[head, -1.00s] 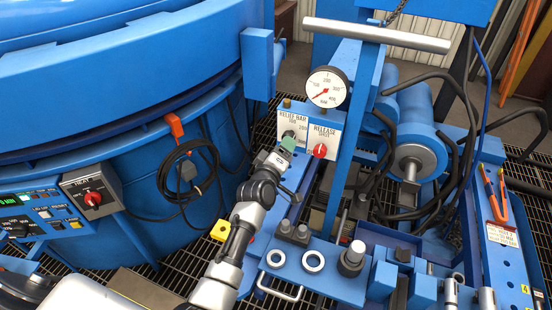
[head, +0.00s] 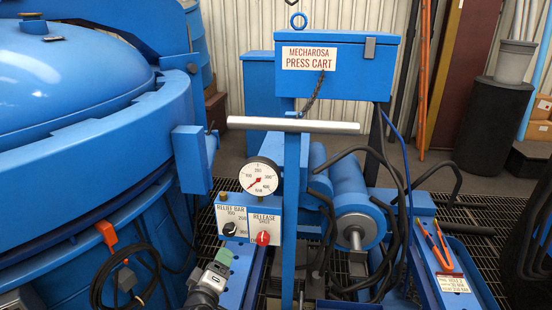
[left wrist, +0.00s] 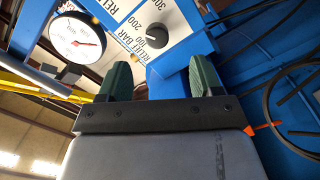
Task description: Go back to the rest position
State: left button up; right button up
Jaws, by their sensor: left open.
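My left gripper (head: 220,258) has green fingertips and is in the lower part of the head view, in front of and below the control panel of the press cart (head: 330,72). In the left wrist view its two green fingers (left wrist: 160,78) stand apart with nothing between them. The black relief bar knob (head: 229,229) is just above the fingertips in the head view and apart from them; it also shows in the left wrist view (left wrist: 157,30). The red release knob (head: 263,238) is to its right. My right gripper is in neither view.
A pressure gauge (head: 260,177) stands above the panel, beside a post with a grey crossbar (head: 293,125). The large blue furnace (head: 80,130) fills the left. Black hoses and a blue cylinder (head: 357,222) are to the right. Orange-handled pliers (head: 436,245) lie farther right.

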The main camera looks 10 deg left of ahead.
pick_arm(q)
jog(key=s+f+m+g, duration=0.3)
jog(key=s+m+g, duration=0.35)
jog(key=s, duration=0.95)
jog(key=s+f+m+g, duration=0.3)
jog(key=s+m+g, duration=0.35)
jog(key=s, duration=0.95)
notch_tip(320, 180, down, 22)
jog(key=s+g+p, duration=0.2)
jog(key=p, duration=0.2)
jog(key=s+a+f+p, duration=0.1)
jog(key=s+f, duration=0.5)
jog(key=s, duration=0.2)
jog(key=s+a+f+g+y+p, duration=0.1)
jog(key=s+a+f+p, duration=0.1)
jog(key=s+f, duration=0.4)
jog(key=shift+s+a+f+g+p, duration=0.25)
jog(key=shift+s+a+g+p, duration=0.05)
jog(key=shift+s, duration=0.7)
